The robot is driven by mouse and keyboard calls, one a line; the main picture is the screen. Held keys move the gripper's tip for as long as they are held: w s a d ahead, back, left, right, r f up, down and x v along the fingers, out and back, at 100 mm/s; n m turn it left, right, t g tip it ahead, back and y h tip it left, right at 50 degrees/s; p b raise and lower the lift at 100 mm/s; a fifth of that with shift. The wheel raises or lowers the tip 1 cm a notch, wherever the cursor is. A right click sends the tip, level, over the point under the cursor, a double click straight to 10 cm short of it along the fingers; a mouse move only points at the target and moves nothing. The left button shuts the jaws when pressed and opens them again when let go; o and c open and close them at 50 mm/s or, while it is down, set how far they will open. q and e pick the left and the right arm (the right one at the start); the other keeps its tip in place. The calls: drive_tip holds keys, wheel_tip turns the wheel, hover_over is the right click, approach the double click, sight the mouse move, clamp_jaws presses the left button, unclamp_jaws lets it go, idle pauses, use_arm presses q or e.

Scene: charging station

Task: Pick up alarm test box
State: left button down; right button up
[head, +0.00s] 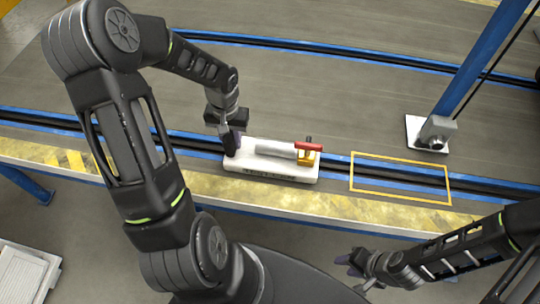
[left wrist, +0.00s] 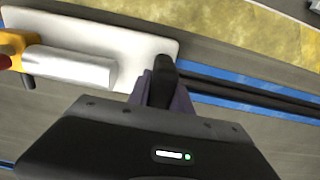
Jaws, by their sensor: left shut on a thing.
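The alarm test box (head: 240,168) is a white block with a grey cylinder and a red and yellow fitting on top. It lies on the conveyor near its front edge. My left gripper (head: 233,141) is shut on the left end of the box. In the left wrist view the box (left wrist: 135,45) extends to the left from the fingers (left wrist: 163,85), which cover one end of it. I cannot tell whether the box is lifted. My right gripper (head: 365,263) is low at the right, away from the box, and its opening is unclear.
A yellow rectangle outline (head: 400,162) marks clear conveyor surface right of the box. A blue post (head: 482,55) with a grey foot stands at the back right. Blue-edged dark rails (head: 190,143) run along the conveyor. A worn yellow strip (head: 330,207) lines its front. A pale slatted object (head: 25,275) is at lower left.

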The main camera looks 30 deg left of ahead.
use_arm(q)
drive_tip(key=shift+r, duration=0.1)
idle(0.8)
wheel_tip(320, 180, up, 10)
drive_tip(key=shift+f+p, duration=0.1)
drive_tip(key=shift+p, duration=0.6)
idle(0.5)
